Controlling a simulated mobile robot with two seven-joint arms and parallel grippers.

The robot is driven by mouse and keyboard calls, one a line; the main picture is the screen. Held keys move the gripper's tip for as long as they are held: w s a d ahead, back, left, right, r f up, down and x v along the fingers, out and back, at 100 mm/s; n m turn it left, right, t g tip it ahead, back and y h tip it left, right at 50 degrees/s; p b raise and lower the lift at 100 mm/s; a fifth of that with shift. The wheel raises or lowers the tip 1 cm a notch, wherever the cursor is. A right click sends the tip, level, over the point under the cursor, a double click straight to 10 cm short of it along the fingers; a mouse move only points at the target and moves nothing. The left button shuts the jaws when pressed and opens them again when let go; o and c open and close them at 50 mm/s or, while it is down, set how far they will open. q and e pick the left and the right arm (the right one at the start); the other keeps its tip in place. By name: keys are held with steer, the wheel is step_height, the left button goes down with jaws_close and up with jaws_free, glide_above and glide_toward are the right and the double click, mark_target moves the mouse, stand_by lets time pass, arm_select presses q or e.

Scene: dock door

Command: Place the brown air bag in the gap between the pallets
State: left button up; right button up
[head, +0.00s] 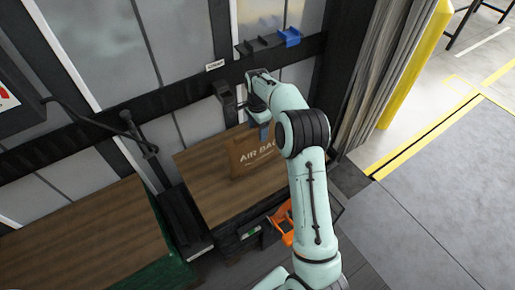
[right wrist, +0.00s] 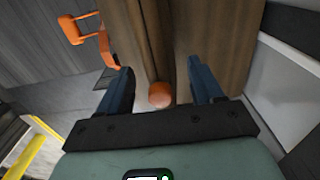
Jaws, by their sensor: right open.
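The brown air bag (head: 256,154), with AIR BAG printed on it, stands on the wooden top of the right pallet load (head: 215,195). The left pallet load (head: 80,240) is at lower left, and a dark narrow gap (head: 181,218) runs between the two. My right gripper (head: 265,131) is at the bag's upper edge, partly hidden by my arm. In the right wrist view, its blue fingers (right wrist: 160,68) are open either side of a brown upright edge, apparently the bag (right wrist: 152,40), with a round orange piece there. My left gripper is out of view.
An orange frame (head: 283,224) is at the right load's front side. A dark wall rail carries a blue clip (head: 289,37) and black holders. A yellow post (head: 415,65) stands at the right. Grey floor (head: 440,210) is clear at lower right.

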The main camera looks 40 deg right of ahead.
steer(key=shift+f, duration=0.5)
jaws_close()
steer(key=shift+r, duration=0.15)
